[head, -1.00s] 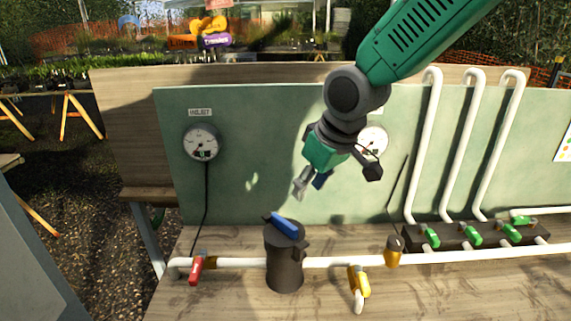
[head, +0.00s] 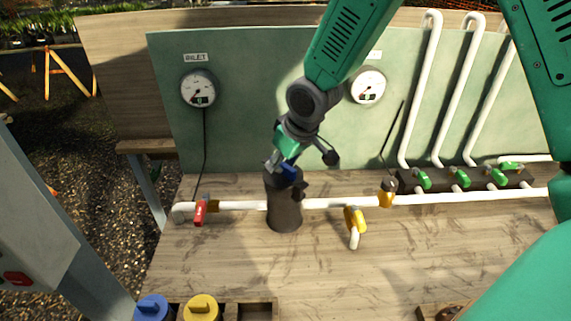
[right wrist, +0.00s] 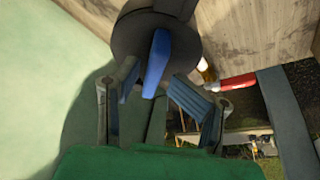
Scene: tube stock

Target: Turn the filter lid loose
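The filter (head: 285,208) is a dark upright cylinder in the white pipe line, left of centre in the head view. Its dark round lid (right wrist: 128,35) carries a raised blue grip bar (right wrist: 157,62). My right gripper (head: 281,164) is at the top of the filter. In the right wrist view, the right gripper (right wrist: 154,78) is open, with one finger on each side of the blue bar's near end. Gaps show between the bar and the fingers. The gripper partly hides the lid in the head view. My left gripper is not in view.
A red valve handle (head: 200,211) is left of the filter; a yellow one (head: 354,219) is right. Several green valves (head: 461,178) stand further right. The green back panel (head: 245,130) with gauges rises close behind. Blue (head: 152,308) and yellow (head: 202,308) caps sit at the front.

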